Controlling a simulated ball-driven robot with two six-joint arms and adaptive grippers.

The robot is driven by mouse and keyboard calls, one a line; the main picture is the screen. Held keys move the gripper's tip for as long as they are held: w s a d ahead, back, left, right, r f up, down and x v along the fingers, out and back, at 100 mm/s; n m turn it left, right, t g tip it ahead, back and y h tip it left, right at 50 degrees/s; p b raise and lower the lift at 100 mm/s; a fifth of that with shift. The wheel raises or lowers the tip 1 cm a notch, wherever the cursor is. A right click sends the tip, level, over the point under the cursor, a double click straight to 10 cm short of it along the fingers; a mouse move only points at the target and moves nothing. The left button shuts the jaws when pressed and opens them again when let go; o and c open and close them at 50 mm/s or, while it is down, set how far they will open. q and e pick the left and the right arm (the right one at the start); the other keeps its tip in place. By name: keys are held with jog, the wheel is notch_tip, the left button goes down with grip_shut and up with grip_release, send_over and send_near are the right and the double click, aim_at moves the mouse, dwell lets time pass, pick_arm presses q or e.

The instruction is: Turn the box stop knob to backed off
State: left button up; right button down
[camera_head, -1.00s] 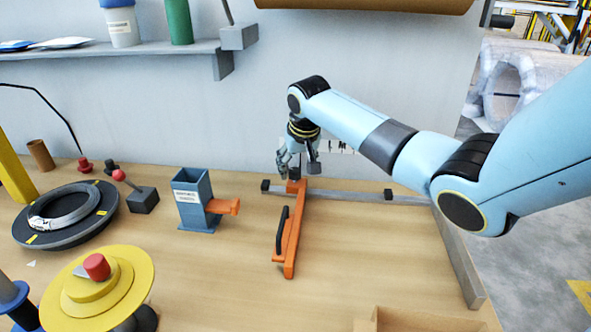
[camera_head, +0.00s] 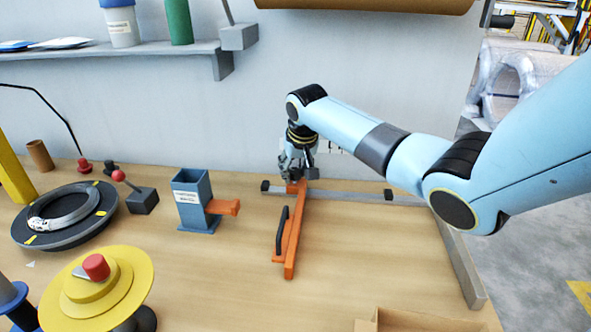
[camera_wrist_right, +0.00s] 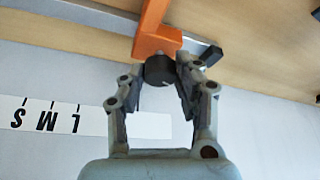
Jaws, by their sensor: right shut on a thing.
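The box stop is an orange bar (camera_head: 292,232) with a black handle, lying across a grey rail (camera_head: 350,194) on the bench. A dark round knob (camera_wrist_right: 160,70) with a light mark on its face sits at the end of the orange bar in the right wrist view. My right gripper (camera_wrist_right: 168,80) is shut on the knob, with a finger on each side of it. My left gripper is not in view.
A blue-grey holder (camera_head: 193,200) with an orange lever stands to the left. A yellow spool (camera_head: 100,290) and coil turntable (camera_head: 65,215) are further left.

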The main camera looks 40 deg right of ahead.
jog(key=shift+d+r+n+y+p, duration=0.15)
jog(key=shift+n+y+p, duration=0.15)
jog(key=shift+n+p, duration=0.45)
jog(key=n+y, duration=0.1)
jog(key=n, duration=0.2)
jog(key=shift+t, duration=0.3)
jog(key=shift+d+n+y, duration=0.15)
jog(key=shift+n+y, duration=0.15)
jog(key=shift+n, duration=0.55)
jog(key=shift+f+n+y+b, duration=0.2)
jog(key=shift+n+y+b, duration=0.2)
jog(key=shift+n, duration=0.5)
jog(key=n+y+b, duration=0.1)
jog(key=n+b, duration=0.1)
jog(key=n, duration=0.1)
jog(key=shift+d+f+n+b, duration=0.1)
jog(key=shift+n+b, duration=0.2)
jog(key=n+g+y+b, duration=0.1)
jog(key=n+b, duration=0.4)
jog(key=shift+w+d+g+y, duration=0.1)
jog(key=shift+w+g+y, duration=0.05)
jog(key=shift+g+y, duration=0.25)
jog(key=shift+n+g+b, duration=0.4)
jog(key=shift+n+b, duration=0.8)
jog(key=shift+b, duration=0.05)
